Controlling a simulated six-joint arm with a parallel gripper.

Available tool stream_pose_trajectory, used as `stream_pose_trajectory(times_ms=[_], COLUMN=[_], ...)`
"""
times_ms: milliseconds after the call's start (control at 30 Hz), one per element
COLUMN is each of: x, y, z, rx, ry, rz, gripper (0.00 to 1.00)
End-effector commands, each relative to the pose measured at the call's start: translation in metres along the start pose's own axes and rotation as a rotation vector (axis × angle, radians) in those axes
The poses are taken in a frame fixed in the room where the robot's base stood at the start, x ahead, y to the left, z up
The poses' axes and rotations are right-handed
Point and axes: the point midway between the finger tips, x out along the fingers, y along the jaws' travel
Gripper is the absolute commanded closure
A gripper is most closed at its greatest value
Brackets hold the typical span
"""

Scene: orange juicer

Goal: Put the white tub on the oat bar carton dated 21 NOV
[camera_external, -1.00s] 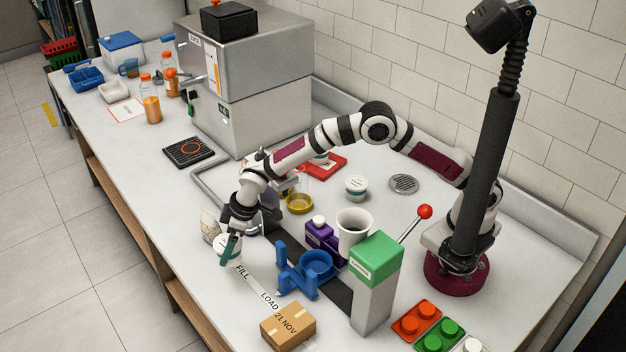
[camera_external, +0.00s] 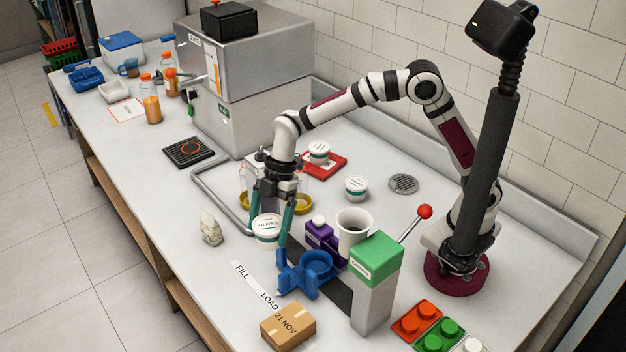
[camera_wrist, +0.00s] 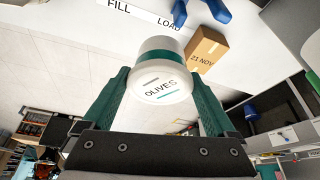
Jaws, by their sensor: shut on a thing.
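The white tub (camera_external: 267,229), its lid marked OLIVES, is held between the green fingers of my gripper (camera_external: 270,232). In the wrist view the tub (camera_wrist: 160,72) sits between both fingers of my gripper (camera_wrist: 160,85). It is off the counter, left of the blue holder. The brown carton marked 21 NOV (camera_external: 288,325) stands at the counter's front, below and right of the tub in the external view; nothing is on it. The carton (camera_wrist: 206,48) also shows beyond the tub in the wrist view.
The blue holder (camera_external: 312,272) and purple bottle (camera_external: 321,235) stand right of my gripper. The green-topped post (camera_external: 374,275) with its red-knobbed lever is right of the carton. A small pouch (camera_external: 211,227) stands left. Two other white tubs (camera_external: 356,188) (camera_external: 319,152) are farther back.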

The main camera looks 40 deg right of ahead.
Motion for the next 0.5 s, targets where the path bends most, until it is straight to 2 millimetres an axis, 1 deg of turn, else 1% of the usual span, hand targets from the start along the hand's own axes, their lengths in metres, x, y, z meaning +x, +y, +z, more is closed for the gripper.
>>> stream_pose_trajectory(times_ms=[33,100,200,267,367,500], x=[-0.002,-0.003,-0.005,-0.001,0.02,0.061], y=[-0.016,-0.036,-0.056,-0.065,-0.078,-0.098], z=[0.002,0.006,0.008,0.006,-0.007,-0.034], rx=[-0.108,-0.259,-0.404,-0.449,-0.474,-0.473], ry=[0.001,0.0,0.0,-0.002,-0.003,-0.004], rz=[-0.047,-0.109,-0.168,-0.187,-0.198,-0.197], gripper=[0.73,0.73,0.72,0.72,0.72,0.72])
